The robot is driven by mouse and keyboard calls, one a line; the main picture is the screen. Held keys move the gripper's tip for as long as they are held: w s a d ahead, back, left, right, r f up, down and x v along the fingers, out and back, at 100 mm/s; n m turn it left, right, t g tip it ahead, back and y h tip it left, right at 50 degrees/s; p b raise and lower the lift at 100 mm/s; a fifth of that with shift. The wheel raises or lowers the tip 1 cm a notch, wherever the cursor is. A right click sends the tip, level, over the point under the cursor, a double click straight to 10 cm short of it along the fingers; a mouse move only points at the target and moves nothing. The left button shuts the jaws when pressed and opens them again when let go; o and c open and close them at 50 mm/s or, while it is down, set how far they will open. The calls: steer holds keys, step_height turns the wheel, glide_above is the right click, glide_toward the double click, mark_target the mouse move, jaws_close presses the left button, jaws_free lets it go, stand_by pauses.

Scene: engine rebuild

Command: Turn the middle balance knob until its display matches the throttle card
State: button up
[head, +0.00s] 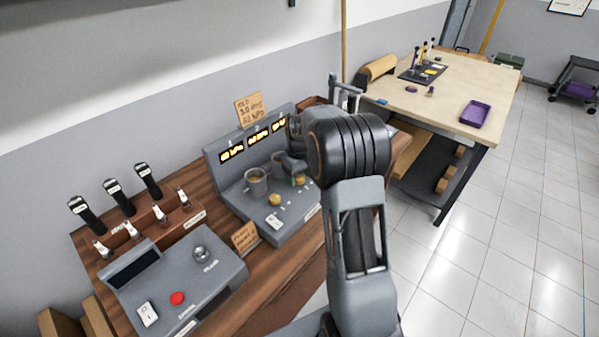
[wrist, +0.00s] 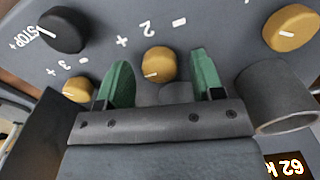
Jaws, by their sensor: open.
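The middle balance knob (wrist: 158,63), brass-coloured with a white mark line and labelled 2, lies between the two green fingers of my gripper (wrist: 160,76) in the wrist view. The fingers are open, with a gap visible on either side of the knob. In the head view my gripper (head: 295,168) hangs over the grey console (head: 240,215). The throttle card (head: 251,109) stands above it and appears to read 3.0 deg and 62 kPa. The middle display (head: 258,137) is lit, but its number is too small to read surely. The left display (wrist: 287,167) shows 62 in the wrist view.
Other brass knobs sit to the right (wrist: 291,28) and left (wrist: 77,89) in the wrist view, with a black knob (wrist: 64,30) marked STOP. Grey cups (head: 256,182) stand behind the knobs.

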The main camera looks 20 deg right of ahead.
mark_target(300, 179)
step_height(300, 179, up, 14)
steer(key=shift+b, duration=0.35)
steer(key=shift+f, duration=0.1)
stand_by(0.5)
steer(key=s+a+f+m+t, duration=0.1)
steer(key=s+a, duration=0.4)
steer(key=s, duration=0.6)
steer(key=s+a+f+m+t, duration=0.1)
steer(key=s+a, duration=0.4)
steer(key=s, duration=0.6)
steer(key=shift+s+a+f+m+t, duration=0.2)
steer(key=shift+f+m+t, duration=0.1)
steer(key=shift+f+t, duration=0.65)
